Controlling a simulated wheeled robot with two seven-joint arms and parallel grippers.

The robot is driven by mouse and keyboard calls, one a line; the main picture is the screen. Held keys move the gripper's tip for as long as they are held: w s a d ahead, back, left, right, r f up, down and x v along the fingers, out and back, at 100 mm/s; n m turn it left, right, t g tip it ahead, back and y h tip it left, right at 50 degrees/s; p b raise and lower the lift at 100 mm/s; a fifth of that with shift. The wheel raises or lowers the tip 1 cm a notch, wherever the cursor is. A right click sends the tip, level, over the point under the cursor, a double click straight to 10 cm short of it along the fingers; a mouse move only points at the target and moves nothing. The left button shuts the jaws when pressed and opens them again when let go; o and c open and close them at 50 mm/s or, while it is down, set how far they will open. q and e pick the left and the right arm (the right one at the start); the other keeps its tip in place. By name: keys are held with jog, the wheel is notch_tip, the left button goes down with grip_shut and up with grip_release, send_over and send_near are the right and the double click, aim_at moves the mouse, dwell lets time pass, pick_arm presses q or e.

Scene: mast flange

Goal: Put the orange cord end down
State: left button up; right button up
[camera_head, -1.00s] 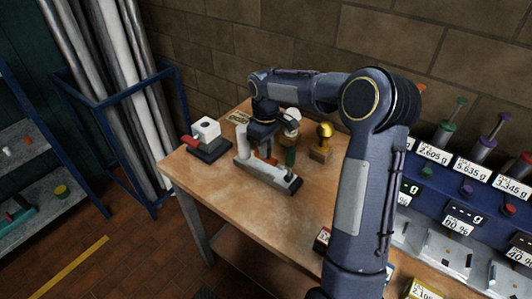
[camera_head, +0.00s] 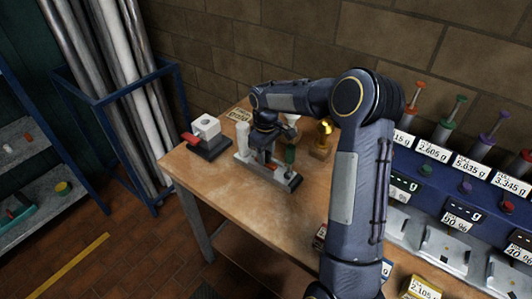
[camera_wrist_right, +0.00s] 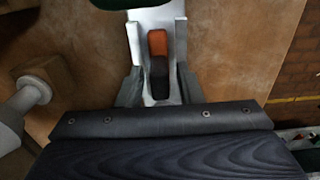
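The orange cord end (camera_wrist_right: 157,44), with a black lower part, lies between the fingers of my right gripper (camera_wrist_right: 157,40) in the right wrist view. A gap shows on each side of it, so the fingers are open around it. My left gripper is not in view.
A white block on a dark base with a red part (camera_head: 206,142) stands left on the wooden table (camera_head: 225,185). A gold knob on a wooden block (camera_head: 322,140) stands behind right. A blue unit with displays (camera_head: 450,195) is at the right. The front table area is clear.

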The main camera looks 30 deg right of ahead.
jog(key=shift+o, duration=0.4)
notch_tip(320, 180, up, 12)
jog(key=s+a+r+m+t, duration=0.1)
jog(key=s+a+r, duration=0.1)
jog(key=s+r, duration=0.3)
jog(key=s+a+f+m+t+y, duration=0.2)
jog(key=s+a, duration=0.3)
jog(key=s, duration=0.7)
jog(key=s+a+f+m+t+y, duration=0.1)
jog(key=s+a, duration=0.5)
jog(key=s, duration=0.6)
notch_tip(320, 180, down, 3)
jog(key=shift+r+m+t+y, duration=0.2)
jog(key=shift+m+t+y, duration=0.2)
jog(key=shift+m+t, duration=0.6)
